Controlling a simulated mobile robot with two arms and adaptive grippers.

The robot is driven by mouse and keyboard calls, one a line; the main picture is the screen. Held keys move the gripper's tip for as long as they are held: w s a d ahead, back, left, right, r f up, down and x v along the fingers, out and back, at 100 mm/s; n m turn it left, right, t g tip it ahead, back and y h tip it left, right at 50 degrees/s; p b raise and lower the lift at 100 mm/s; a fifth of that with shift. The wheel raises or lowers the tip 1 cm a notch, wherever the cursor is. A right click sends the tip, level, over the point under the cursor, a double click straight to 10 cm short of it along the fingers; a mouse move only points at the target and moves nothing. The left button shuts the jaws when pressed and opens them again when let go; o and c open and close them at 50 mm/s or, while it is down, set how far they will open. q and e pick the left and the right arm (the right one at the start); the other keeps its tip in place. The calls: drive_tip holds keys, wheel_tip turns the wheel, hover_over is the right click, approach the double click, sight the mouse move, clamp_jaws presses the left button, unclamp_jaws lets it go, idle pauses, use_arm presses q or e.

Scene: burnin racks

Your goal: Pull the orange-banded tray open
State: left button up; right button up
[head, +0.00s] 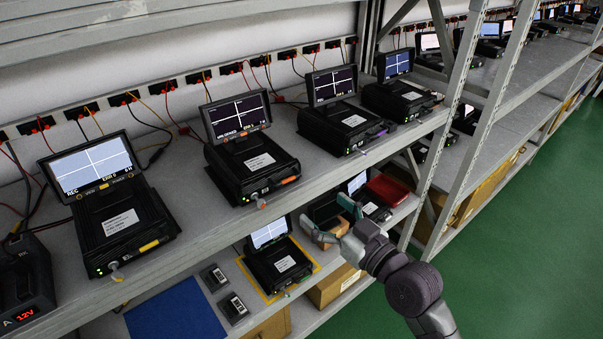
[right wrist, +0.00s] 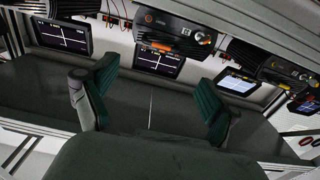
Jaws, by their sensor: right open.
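The orange-banded unit (head: 252,168) is a black box on the upper shelf, second from the left, with a raised lit screen (head: 237,117) and a short orange band (head: 291,180) on its front right edge. It looks closed. My right gripper (head: 330,217) is open and empty, in front of the lower shelf, below and right of that unit and apart from it. In the right wrist view its green fingers (right wrist: 152,103) are spread with nothing between them. My left gripper is in neither view.
Similar units stand on the upper shelf, one with a yellow band (head: 113,224) at left and one with a purple mark (head: 341,125) at right. Below are a yellow-outlined unit (head: 279,263), a red tray (head: 388,190) and a blue mat (head: 178,311). Green floor (head: 500,270) is clear.

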sight(289, 180)
drive_tip(key=p+x, duration=0.3)
drive_tip(key=x, duration=0.8)
drive_tip(key=shift+w+a+r, duration=0.1)
drive_tip(key=shift+w, duration=0.05)
drive_tip(key=shift+w+a, duration=0.3)
drive_tip(key=shift+w, duration=0.15)
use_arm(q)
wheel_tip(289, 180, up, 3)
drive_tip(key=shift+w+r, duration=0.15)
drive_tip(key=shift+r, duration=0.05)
